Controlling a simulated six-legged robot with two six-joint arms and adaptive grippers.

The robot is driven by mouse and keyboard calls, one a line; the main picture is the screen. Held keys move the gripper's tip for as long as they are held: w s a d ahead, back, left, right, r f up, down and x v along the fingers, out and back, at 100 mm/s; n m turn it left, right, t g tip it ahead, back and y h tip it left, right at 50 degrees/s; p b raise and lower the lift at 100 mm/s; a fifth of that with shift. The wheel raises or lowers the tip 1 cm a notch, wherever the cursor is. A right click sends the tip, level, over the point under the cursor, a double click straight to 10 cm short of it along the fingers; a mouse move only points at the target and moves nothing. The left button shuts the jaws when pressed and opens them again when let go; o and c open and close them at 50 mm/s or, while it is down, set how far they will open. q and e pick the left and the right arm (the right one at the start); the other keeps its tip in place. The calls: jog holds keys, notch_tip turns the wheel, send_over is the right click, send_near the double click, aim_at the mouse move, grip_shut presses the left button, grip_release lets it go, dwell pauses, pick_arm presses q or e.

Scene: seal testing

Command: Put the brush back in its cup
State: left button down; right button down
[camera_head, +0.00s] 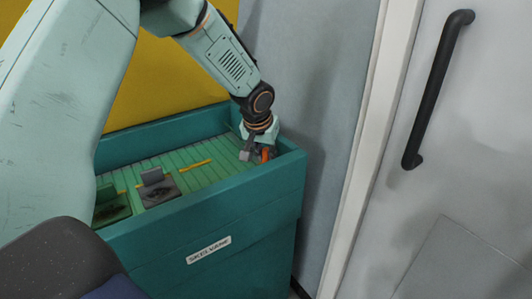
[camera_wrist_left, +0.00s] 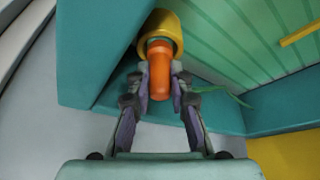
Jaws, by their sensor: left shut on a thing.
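My left gripper (camera_head: 258,157) is low inside the far right corner of a teal-walled bench and is shut on the brush's orange handle (camera_head: 267,153). In the left wrist view the two fingers press on both sides of the orange handle (camera_wrist_left: 160,78). A yellow cup (camera_wrist_left: 163,20) with a round rim sits just beyond it, and the handle's far end overlaps the cup's opening. I cannot tell how deep the brush is in the cup; its bristles are hidden. The cup is not distinguishable in the head view. My right gripper is not in view.
The teal bench (camera_head: 215,215) has raised walls around a green slatted top. A grey block (camera_head: 158,188) and a yellow strip (camera_head: 195,165) lie on the slats to the left. A grey wall stands close on the right, beside a door with a black handle (camera_head: 438,90).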

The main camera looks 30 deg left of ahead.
pick_arm(q)
jog(key=shift+f, duration=0.3)
jog(key=c, duration=1.1)
grip_release()
jog(key=shift+c, duration=0.2)
notch_tip(320, 180, up, 10)
jog(key=p, duration=0.8)
jog(key=shift+f, duration=0.15)
jog(key=shift+f, duration=0.1)
